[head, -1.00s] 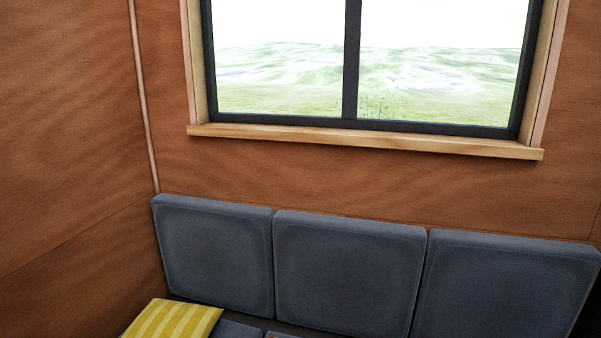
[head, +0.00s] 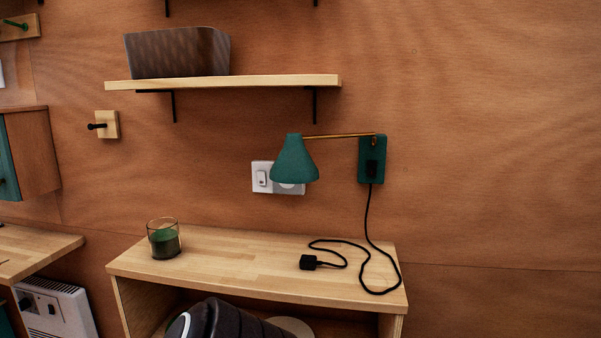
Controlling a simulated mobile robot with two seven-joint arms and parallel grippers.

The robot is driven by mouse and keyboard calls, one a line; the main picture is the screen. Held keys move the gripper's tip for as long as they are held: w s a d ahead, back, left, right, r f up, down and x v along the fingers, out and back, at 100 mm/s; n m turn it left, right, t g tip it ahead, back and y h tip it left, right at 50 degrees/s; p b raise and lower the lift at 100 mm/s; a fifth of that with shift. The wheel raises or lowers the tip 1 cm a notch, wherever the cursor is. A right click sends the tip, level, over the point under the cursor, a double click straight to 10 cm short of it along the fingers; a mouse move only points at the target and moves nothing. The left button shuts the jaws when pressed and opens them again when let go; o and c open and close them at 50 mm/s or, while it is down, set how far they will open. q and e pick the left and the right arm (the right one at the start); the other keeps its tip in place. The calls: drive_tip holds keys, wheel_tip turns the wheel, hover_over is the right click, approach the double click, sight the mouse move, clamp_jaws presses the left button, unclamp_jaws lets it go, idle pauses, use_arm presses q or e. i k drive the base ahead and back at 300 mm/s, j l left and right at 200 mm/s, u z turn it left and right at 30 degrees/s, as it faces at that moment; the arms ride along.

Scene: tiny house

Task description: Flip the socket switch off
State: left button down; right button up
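A white wall socket (head: 264,187) with a rocker switch on its left half is on the wooden wall above a low shelf unit. A green lamp shade (head: 294,160) hangs in front of its right half and hides part of it. I cannot tell whether the switch is on or off. A black plug (head: 309,262) on a black cord lies on the shelf unit's top, apart from the socket.
The shelf unit's wooden top (head: 220,255) juts out below the socket, with a green glass (head: 163,240) at its left. The lamp's green wall plate (head: 372,160) is to the right. A wall shelf (head: 240,82) with a dark basket (head: 178,53) is above. A white heater (head: 55,308) stands lower left.

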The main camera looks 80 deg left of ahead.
sight(261, 175)
drive_tip(key=u, duration=0.45)
drive_tip(key=k+u, duration=0.15)
drive_tip(key=u, duration=0.8)
drive_tip(key=k+j+u, duration=0.1)
drive_tip(key=u, duration=0.8)
